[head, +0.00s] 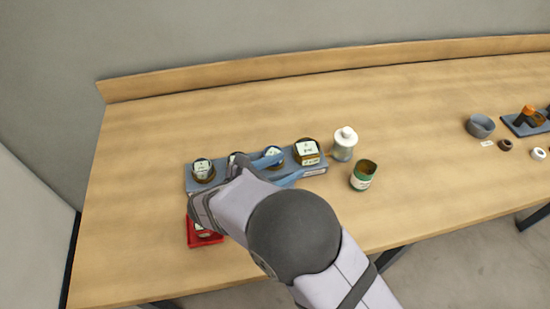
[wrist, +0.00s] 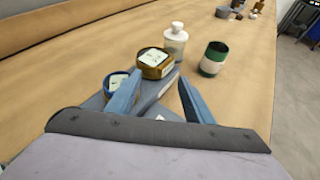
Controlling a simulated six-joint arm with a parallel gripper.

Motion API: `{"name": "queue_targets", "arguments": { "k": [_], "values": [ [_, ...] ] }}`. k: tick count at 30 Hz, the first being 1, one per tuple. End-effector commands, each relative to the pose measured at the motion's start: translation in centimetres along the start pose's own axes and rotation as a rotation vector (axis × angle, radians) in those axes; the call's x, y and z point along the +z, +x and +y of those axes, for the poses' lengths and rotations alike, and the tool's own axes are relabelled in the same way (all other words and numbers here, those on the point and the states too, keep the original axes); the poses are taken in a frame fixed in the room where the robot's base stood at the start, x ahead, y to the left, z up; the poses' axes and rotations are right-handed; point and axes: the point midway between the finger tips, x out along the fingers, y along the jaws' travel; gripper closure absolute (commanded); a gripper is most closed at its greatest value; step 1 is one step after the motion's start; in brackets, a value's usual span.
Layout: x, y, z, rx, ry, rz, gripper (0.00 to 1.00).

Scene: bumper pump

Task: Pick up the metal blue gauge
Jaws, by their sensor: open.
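The blue-rimmed gauge (head: 273,151), round with a white face, sits on the grey-blue tray (head: 314,172), second from the right. In the wrist view the blue gauge (wrist: 112,80) is at the left, partly hidden behind my left finger. My gripper (head: 294,164) is open and empty, low over the tray's right part. In the wrist view my gripper (wrist: 161,76) has its blue fingers spread, with the blue gauge outside them, beside the left finger. I cannot tell whether that finger touches it.
A brass gauge (head: 307,152) stands at the tray's right end, a dark gauge (head: 203,170) at its left end. A white bottle (head: 344,144) and green-brown jar (head: 363,175) stand to the right. A red tray (head: 195,232) is partly behind my arm. The table's middle right is clear.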

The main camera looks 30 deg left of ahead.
Motion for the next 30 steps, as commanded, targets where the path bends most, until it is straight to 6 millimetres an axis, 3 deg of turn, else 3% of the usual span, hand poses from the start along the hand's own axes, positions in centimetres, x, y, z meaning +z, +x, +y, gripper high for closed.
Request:
{"name": "queue_targets", "arguments": {
  "k": [1,4,10,30],
  "values": [
    [-1.1,-1.4,1.7,0.056,-0.045,-0.027,0.53],
    [-2.0,-3.4,3.9,0.13,-0.105,-0.071,0.53],
    [-2.6,-5.0,5.5,0.187,-0.149,-0.107,0.53],
    [-2.2,-1.6,6.0,0.183,-0.149,-0.104,0.53]
  ]
}}
